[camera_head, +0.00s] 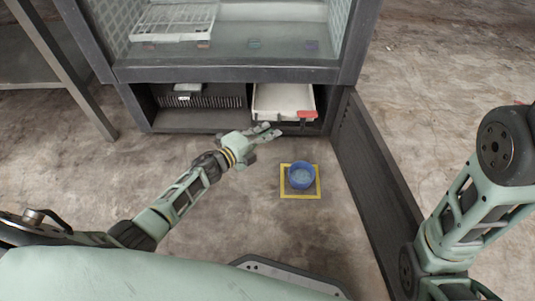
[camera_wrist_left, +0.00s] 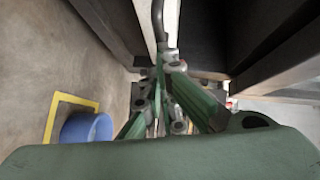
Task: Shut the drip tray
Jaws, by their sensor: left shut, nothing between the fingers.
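The drip tray appears to be the white tray (camera_head: 284,98) in the right half of the low compartment under the freezer case. A red piece (camera_head: 307,115) sits at its front right. I cannot tell exactly how far its front stands out. My left gripper (camera_head: 272,133) is shut and empty, just in front of and below the tray's front edge. I cannot tell whether it touches the tray. Its linkage fills the middle of the left wrist view (camera_wrist_left: 160,75). My right arm shows at the right of the head view, but its gripper does not.
A dark door panel (camera_head: 375,160) stands open right of the compartment. A blue bowl (camera_head: 301,176) stands inside a yellow floor square (camera_head: 287,194), also at left in the left wrist view (camera_wrist_left: 86,128). A black finned unit (camera_head: 210,102) fills the compartment's left. Floor left of my arm is clear.

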